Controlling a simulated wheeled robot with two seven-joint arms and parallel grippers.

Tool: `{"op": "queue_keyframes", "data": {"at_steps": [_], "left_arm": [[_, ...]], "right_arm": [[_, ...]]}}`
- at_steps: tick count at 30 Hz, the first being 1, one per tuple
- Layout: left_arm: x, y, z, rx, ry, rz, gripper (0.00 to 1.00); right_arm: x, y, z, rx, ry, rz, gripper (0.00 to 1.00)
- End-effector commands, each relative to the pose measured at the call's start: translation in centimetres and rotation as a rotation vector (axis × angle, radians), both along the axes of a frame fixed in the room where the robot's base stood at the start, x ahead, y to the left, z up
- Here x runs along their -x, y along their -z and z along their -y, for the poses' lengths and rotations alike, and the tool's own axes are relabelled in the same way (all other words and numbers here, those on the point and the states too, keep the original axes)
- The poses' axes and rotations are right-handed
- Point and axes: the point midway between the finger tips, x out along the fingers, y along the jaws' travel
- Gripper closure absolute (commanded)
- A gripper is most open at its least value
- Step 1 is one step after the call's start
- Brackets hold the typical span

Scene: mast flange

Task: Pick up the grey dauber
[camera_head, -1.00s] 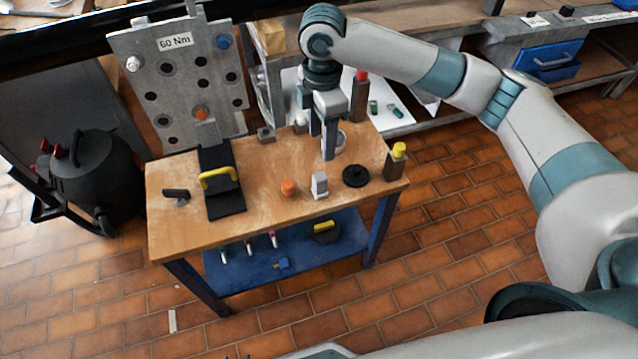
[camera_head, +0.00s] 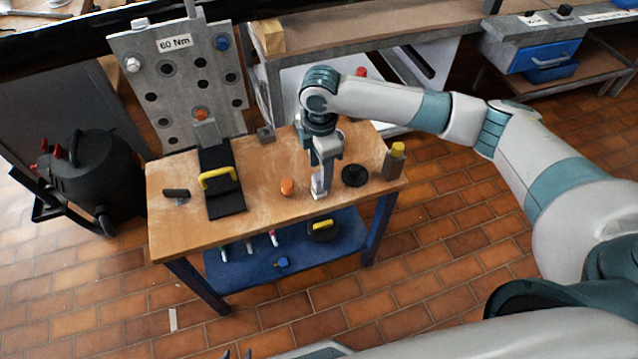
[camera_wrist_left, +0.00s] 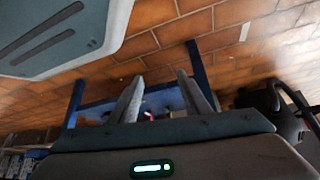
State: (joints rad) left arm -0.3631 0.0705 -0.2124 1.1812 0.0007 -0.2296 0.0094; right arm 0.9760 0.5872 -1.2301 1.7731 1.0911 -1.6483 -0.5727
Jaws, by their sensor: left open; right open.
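A small upright light-grey piece (camera_head: 319,187), a white-grey block with a narrower top, stands near the front edge of the wooden bench top (camera_head: 255,212); it may be the grey dauber, but I cannot tell for certain. My right gripper (camera_head: 322,166) points down at it, open, its fingers overlapping the piece's upper part in the head view. Whether they straddle or touch it I cannot tell. My left gripper (camera_wrist_left: 163,95) is open and empty in the left wrist view, away from the bench top; only dark tips (camera_head: 237,354) show at the head view's bottom edge.
An orange cylinder (camera_head: 287,187) stands just left of the light-grey piece, a black disc (camera_head: 355,175) to its right. A grey block with yellow cap (camera_head: 394,162) stands at the right edge. A black stand with yellow handle (camera_head: 222,190) is on the left. A perforated plate (camera_head: 180,90) rises behind.

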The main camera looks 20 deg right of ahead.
Motion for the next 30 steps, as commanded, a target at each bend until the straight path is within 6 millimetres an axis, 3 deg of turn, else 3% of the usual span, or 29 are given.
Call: {"op": "queue_keyframes", "data": {"at_steps": [4,17,25,30], "left_arm": [[0.3,0.2,0.1,0.001,0.0,-0.004,0.57],[0.2,0.0,0.3,0.003,0.001,0.001,0.57],[-0.5,-1.1,0.7,0.016,0.004,0.048,0.57],[-0.2,-0.8,1.1,0.022,0.007,0.054,0.57]], "right_arm": [[0.0,1.1,0.0,0.001,0.0,-0.001,0.5],[0.0,1.4,0.0,0.001,0.0,-0.001,0.5],[0.0,4.2,-0.3,0.002,0.001,-0.003,0.5],[0.0,6.0,-0.3,0.001,0.001,-0.001,0.5]]}}
